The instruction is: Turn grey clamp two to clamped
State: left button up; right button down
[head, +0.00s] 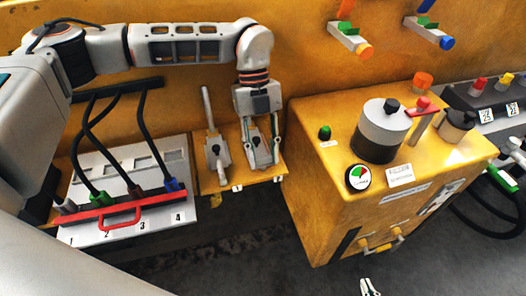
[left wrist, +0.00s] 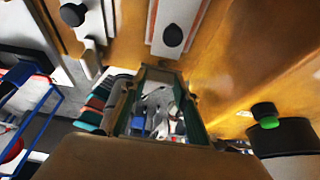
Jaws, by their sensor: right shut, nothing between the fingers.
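Two grey clamps stand on a yellow ledge (head: 210,185) in the head view. The left one (head: 216,158) has its long lever raised. The right one, which I take as grey clamp two (head: 263,155), is partly covered by my left gripper (head: 261,138); its lever position cannot be told. My left gripper points down over this clamp, fingers apart on either side of its upper part; contact cannot be told. In the left wrist view the fingers (left wrist: 160,80) are spread, and a grey clamp with a black knob (left wrist: 173,35) shows beyond them. My right gripper (head: 370,287) is shut and empty at the bottom edge.
A numbered panel (head: 100,235) with a red bar (head: 120,211) and black cables stands left of the clamps. A yellow control box (head: 340,210) with a dark cylinder (head: 380,140), gauge and buttons stands close on the right. A yellow wall is behind. Dark floor lies open in front.

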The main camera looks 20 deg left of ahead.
dwell(0.3)
pick_arm(q)
jog(key=m+y+p, duration=0.1)
jog(key=m, duration=0.1)
jog(key=m+y+p, duration=0.1)
jog(key=m, duration=0.1)
jog(key=shift+d+r+m+g+p, duration=0.2)
jog(key=shift+m+g+p, duration=0.1)
jog(key=shift+m+p, duration=0.1)
jog(key=m+y+p, duration=0.1)
jog(key=m, duration=0.2)
jog(key=shift+m, duration=0.3)
jog(key=m+p, duration=0.1)
jog(key=m, duration=0.1)
jog(key=m+y+p, duration=0.1)
jog(key=shift+d+m+y, duration=0.15)
jog(key=shift+m+y, duration=0.15)
jog(key=shift+m, duration=0.1)
jog(key=m+t+y+p, duration=0.1)
jog(key=m, duration=0.2)
jog(key=shift+f, duration=0.1)
jog(key=shift+m+t+y, duration=0.3)
jog(key=shift+m+t, duration=0.1)
jog(key=shift+m, duration=0.8)
jog(key=shift+f, duration=0.1)
